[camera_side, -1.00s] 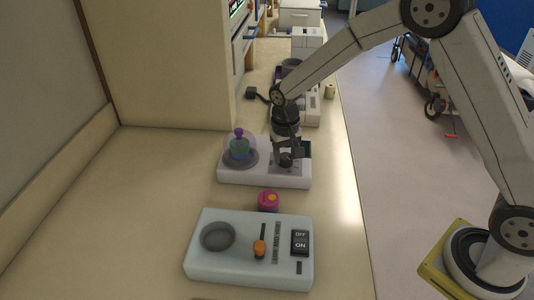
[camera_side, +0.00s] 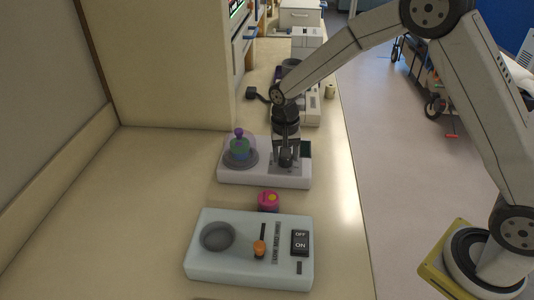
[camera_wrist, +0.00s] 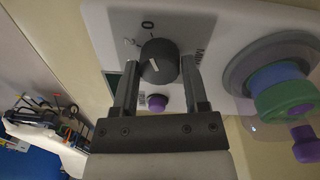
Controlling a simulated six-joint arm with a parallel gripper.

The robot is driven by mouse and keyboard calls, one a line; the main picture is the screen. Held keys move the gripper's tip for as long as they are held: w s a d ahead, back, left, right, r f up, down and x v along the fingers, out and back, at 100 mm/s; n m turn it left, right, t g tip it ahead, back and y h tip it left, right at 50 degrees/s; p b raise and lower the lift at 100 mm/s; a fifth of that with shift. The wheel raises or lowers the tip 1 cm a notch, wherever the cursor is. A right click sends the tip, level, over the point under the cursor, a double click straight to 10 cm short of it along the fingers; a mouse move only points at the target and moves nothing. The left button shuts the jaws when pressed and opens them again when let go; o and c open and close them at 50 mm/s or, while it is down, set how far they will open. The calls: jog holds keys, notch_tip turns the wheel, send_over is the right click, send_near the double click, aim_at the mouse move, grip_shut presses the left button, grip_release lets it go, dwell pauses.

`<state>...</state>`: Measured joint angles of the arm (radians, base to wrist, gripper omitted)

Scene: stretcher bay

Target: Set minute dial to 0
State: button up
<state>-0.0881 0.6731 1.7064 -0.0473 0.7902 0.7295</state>
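A white device (camera_side: 232,172) stands on the bench in the side view. Its dark round dial (camera_wrist: 160,60) lies between the two fingers of my gripper (camera_wrist: 160,66) in the wrist view. Printed marks, including a 0 (camera_wrist: 148,24), sit above the dial. A short light pointer line shows on the dial's face; I cannot read its setting exactly. The fingers stand close at both sides of the dial, and whether they press on it is unclear. In the side view my gripper (camera_side: 285,160) points down over the device and hides most of the dial.
A clear dome with a green and purple piece (camera_side: 239,147) stands at the device's left end. A magenta cylinder (camera_side: 268,202) and a pale device with an orange knob and a rocker switch (camera_side: 212,268) lie in front. The bench's left side is clear.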

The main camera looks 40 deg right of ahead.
jog(key=o, duration=0.3)
jog(key=shift+w+a+r, duration=0.1)
jog(key=shift+r, duration=1.85)
jog(key=shift+w+a+r, duration=0.1)
jog(key=shift+r, duration=1.85)
jog(key=shift+s+d, duration=0.1)
jog(key=shift+s+d+n, duration=0.2)
jog(key=shift+s+n, duration=0.1)
jog(key=shift+s, duration=0.4)
jog(key=s+d+f+n+t, duration=0.1)
jog(key=s+n, duration=0.1)
jog(key=s, duration=0.4)
jog(key=s+d+f+n+t, duration=0.1)
jog(key=s+n, duration=0.1)
jog(key=s, duration=0.4)
jog(key=s+d+f+n, duration=0.1)
jog(key=s+n, duration=0.1)
jog(key=s, duration=0.3)
jog(key=shift+s+d+t, duration=0.2)
jog(key=shift+s+t, duration=0.2)
